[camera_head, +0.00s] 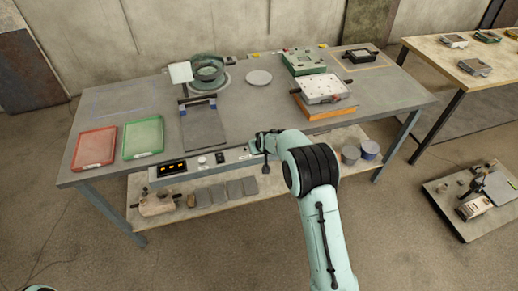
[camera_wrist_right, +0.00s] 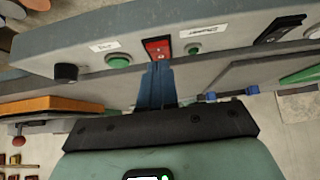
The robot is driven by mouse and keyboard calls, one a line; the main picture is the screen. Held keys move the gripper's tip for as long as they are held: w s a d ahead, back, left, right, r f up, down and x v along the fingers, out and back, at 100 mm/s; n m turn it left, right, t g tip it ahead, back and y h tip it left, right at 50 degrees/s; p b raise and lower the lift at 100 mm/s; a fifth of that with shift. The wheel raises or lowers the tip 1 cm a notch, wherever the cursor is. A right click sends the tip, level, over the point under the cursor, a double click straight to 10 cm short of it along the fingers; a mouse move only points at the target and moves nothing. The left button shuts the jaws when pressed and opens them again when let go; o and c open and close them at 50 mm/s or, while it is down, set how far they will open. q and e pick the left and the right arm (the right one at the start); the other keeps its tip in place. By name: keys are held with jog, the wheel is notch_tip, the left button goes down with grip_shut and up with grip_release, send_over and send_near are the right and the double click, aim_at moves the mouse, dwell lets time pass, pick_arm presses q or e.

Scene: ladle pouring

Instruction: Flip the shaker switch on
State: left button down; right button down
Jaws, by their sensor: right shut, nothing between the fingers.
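A grey control panel (camera_head: 237,154) runs along the front edge of the table. In the right wrist view a red rocker switch (camera_wrist_right: 157,47) in a dark frame sits on this panel, between two green buttons (camera_wrist_right: 118,61) (camera_wrist_right: 195,50). Small white labels are beside the buttons, too blurred to read surely. My right gripper (camera_wrist_right: 157,70) is shut and empty. Its blue fingertips are right at the red switch and cover its lower edge; I cannot tell whether they touch it. In the head view my right forearm hides part of the panel. My left gripper is not in view.
A black knob (camera_wrist_right: 65,72) and a black rocker (camera_wrist_right: 281,28) are also on the panel. On the table are a red tray (camera_head: 95,148), a green tray (camera_head: 143,137) and a white-topped box on an orange base (camera_head: 325,112). A shelf below holds several items.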

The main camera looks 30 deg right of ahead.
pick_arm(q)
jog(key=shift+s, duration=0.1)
pick_arm(e)
jog(key=shift+s+f, duration=0.15)
jog(key=shift+f, duration=0.55)
jog(key=shift+s+f+b, duration=0.15)
jog(key=shift+f+b, duration=0.3)
jog(key=shift+f, duration=0.05)
jog(key=shift+s+r, duration=0.1)
jog(key=shift+r, duration=0.1)
jog(key=shift+w+r, duration=0.15)
jog(key=shift+w, duration=0.05)
pick_arm(q)
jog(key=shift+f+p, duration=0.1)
jog(key=shift+p, duration=0.3)
pick_arm(e)
jog(key=shift+r, duration=0.65)
jog(key=shift+s, duration=0.1)
